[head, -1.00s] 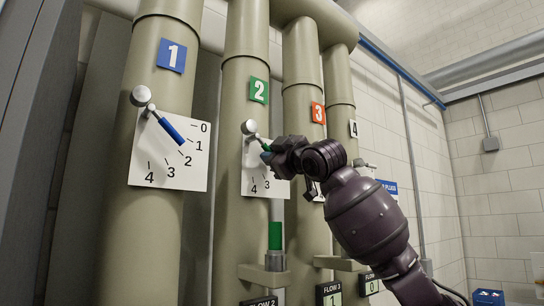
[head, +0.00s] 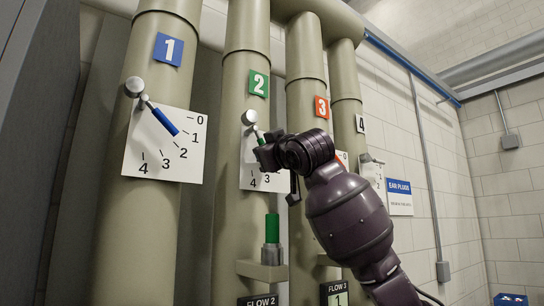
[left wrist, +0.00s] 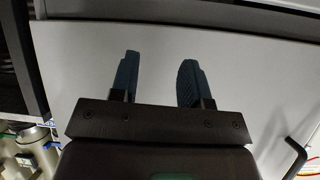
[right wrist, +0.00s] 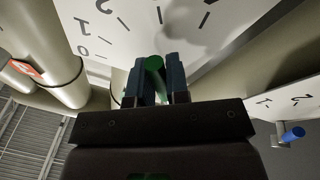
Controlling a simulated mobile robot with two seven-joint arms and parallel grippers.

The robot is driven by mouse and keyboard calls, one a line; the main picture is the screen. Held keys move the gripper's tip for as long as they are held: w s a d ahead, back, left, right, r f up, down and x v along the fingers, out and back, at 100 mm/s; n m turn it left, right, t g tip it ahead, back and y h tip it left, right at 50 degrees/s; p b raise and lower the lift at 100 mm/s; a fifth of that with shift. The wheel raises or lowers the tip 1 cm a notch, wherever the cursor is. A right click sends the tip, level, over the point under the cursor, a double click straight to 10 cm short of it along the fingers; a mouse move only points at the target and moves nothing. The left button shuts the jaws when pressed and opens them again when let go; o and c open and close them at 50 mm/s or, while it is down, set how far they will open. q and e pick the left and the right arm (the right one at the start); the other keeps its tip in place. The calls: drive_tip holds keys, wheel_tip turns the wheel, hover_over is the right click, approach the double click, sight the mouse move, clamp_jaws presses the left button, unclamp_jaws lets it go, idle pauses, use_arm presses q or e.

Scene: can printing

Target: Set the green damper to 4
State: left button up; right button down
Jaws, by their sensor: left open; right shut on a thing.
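The green damper lever (head: 260,137) hangs from its round pivot knob (head: 249,117) on the second pipe, under the green "2" sign (head: 259,85). Its white dial plate (head: 248,176) shows the 3 and 4 marks; my arm hides other marks. My right gripper (head: 262,155) is at the lever's lower end. In the right wrist view, its fingers (right wrist: 161,82) are shut on the green handle (right wrist: 154,64), with dial numbers behind. The lever slants down and slightly right. My left gripper (left wrist: 157,80) is open and empty before a plain grey panel, out of the head view.
The blue lever (head: 163,120) on pipe 1 points between 1 and 2 on its dial (head: 150,170). Pipe 3 (head: 306,90) stands close right of pipe 2.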

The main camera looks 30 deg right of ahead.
drive_tip(key=shift+a+f+m+h, duration=0.25)
drive_tip(key=shift+a+m+h, duration=0.2)
drive_tip(key=shift+m, duration=0.65)
drive_tip(key=shift+s+a+f+m+g+h+b, duration=0.15)
drive_tip(key=shift+a+m+h+b, duration=0.15)
drive_tip(key=shift+m, duration=0.45)
drive_tip(key=shift+w+a+m+g+h+b, duration=0.1)
drive_tip(key=shift+a+m+g+h+b, duration=0.15)
drive_tip(key=shift+m, duration=0.5)
drive_tip(key=c, duration=1.1)
unclamp_jaws()
drive_tip(key=shift+s, duration=0.2)
drive_tip(key=b+v, duration=0.2)
drive_tip(key=v, duration=0.8)
drive_tip(key=shift+s, duration=0.25)
